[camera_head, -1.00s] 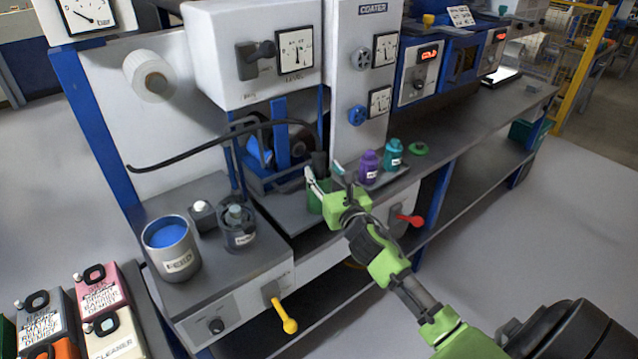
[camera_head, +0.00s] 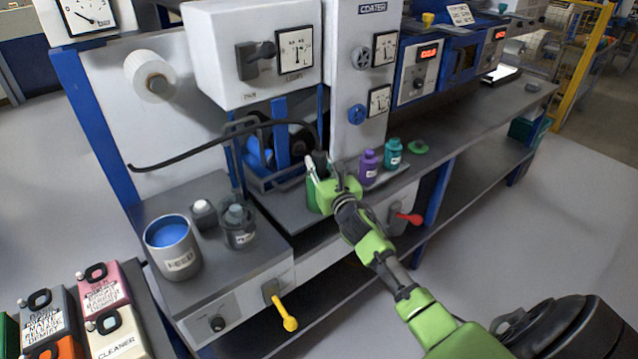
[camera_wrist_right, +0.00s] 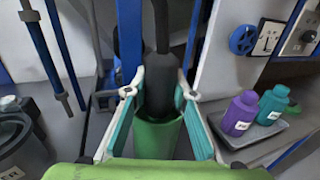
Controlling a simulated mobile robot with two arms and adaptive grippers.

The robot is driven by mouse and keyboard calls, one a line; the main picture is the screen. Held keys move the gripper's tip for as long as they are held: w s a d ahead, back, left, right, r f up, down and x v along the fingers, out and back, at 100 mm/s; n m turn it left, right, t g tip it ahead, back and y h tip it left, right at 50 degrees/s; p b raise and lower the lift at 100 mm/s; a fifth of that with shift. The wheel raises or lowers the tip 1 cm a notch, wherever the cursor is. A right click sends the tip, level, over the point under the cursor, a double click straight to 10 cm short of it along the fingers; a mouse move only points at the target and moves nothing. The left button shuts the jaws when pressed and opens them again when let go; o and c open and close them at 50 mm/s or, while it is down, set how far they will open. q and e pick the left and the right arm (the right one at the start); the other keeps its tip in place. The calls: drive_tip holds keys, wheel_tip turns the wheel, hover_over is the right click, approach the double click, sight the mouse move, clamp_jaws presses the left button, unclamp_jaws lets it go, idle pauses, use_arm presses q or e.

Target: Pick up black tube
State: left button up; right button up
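The black tube (camera_head: 208,150) shows in the head view as a thin curved hose reaching left from the coater area. In the right wrist view a black tube with a thicker lower end (camera_wrist_right: 161,86) hangs upright, its bottom inside a green container (camera_wrist_right: 157,137). My right gripper (camera_head: 319,166) is at this end, above and in front of the green container (camera_head: 314,196). In the wrist view its two teal-padded fingers (camera_wrist_right: 160,92) stand apart, one on each side of the tube. I cannot tell whether they touch it. My left gripper is out of view.
A purple bottle (camera_head: 369,167) and a teal bottle (camera_head: 392,153) stand just right of my right gripper. A grey cup marked FEED (camera_head: 180,262) and a dark jar (camera_head: 238,238) stand on the left bench. The coater column (camera_head: 342,80) rises behind.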

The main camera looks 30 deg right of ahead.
drive_tip(key=shift+r, duration=0.15)
drive_tip(key=shift+c, duration=0.4)
wheel_tip(320, 180, up, 8)
drive_tip(key=shift+r+p, duration=0.2)
drive_tip(key=shift+p, duration=0.1)
wheel_tip(320, 180, up, 3)
drive_tip(key=shift+p, duration=0.8)
wheel_tip(320, 180, up, 13)
drive_tip(key=p, duration=1.3)
drive_tip(key=shift+r, duration=0.2)
